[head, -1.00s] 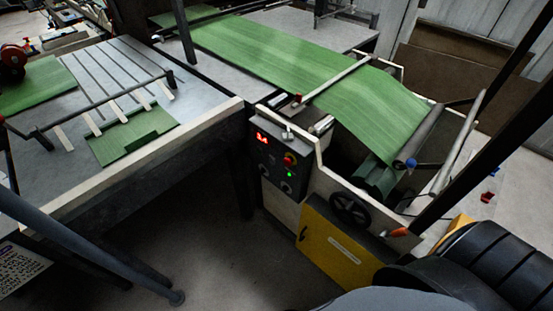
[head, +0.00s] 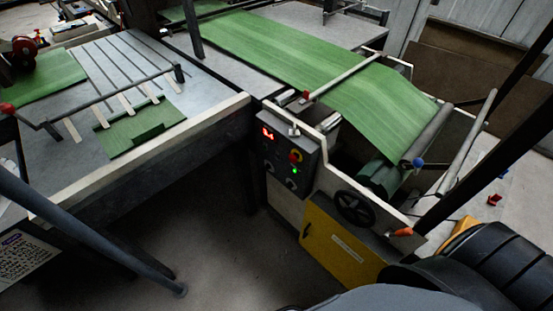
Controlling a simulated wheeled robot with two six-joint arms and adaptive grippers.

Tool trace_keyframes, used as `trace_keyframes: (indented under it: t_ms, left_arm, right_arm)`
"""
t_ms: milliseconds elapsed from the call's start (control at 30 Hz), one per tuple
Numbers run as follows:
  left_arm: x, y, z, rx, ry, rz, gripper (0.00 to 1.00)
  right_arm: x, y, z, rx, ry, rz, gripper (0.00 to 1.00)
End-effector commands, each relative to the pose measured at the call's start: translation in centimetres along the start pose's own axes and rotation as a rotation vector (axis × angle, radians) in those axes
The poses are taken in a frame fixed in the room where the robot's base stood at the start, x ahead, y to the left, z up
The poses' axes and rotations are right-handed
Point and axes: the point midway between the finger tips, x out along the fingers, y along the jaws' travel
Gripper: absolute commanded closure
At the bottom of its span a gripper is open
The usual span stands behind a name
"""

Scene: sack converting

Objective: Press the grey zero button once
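A dark control panel (head: 288,160) is on the near side of the machine, in the middle of the head view. The display digits are too small to read surely. I cannot pick out a grey zero button among the small controls. Neither of my grippers is in view.
A green sheet (head: 310,60) runs over the machine to a roller. A handwheel (head: 354,208) and a yellow cabinet door (head: 338,245) lie below right of the panel. A steel table (head: 60,148) stands left. The floor (head: 225,255) before the panel looks clear.

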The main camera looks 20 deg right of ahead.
Motion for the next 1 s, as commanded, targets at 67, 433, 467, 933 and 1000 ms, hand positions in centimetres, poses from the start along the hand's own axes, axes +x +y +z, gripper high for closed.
trace_keyframes:
  t_ms: [67,433,467,933,1000]
  left_arm:
    - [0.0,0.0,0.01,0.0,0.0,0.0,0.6]
    - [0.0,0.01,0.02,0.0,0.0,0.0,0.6]
    - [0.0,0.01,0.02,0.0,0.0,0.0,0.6]
    - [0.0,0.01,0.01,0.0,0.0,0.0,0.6]
    - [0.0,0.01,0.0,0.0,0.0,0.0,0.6]
  right_arm:
    - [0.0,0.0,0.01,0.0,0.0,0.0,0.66]
    - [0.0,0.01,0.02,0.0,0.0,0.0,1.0]
    - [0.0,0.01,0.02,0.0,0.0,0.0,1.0]
    - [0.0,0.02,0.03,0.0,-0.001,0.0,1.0]
    - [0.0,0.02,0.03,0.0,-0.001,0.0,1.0]
